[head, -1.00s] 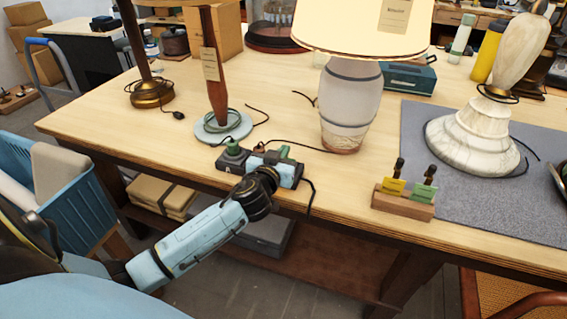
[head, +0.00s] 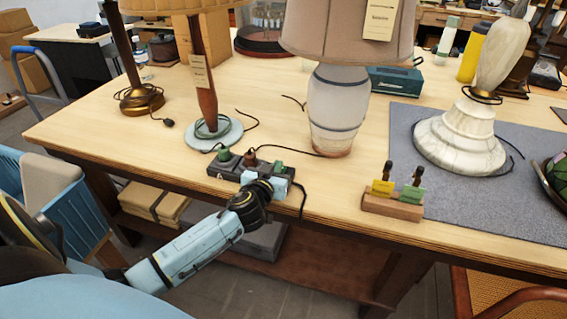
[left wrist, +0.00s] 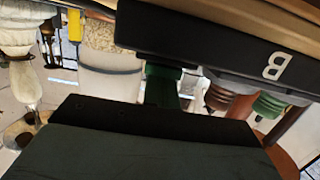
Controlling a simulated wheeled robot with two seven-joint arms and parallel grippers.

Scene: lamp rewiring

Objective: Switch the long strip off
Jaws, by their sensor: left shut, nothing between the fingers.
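The dark power strip (head: 222,169) lies near the table's front edge, with a green plug (head: 224,154), a brown plug (head: 250,158) and another green plug (head: 279,167) in it. In the left wrist view the strip (left wrist: 215,45) carries an upside-down white "B". My left gripper (head: 270,180) is shut and empty at the strip's right end; I cannot tell whether it touches. Its dark fingers (left wrist: 150,122) fill the lower left wrist view. The strip's switch is hidden. The white lamp's shade (head: 330,35) looks unlit. My right gripper is not in view.
A lamp with a red-brown stem (head: 205,90) and a brass-based lamp (head: 142,98) stand behind the strip. A wooden block (head: 392,206) with yellow and green tags is to the right, before a grey mat (head: 400,140). Cords lie around the strip.

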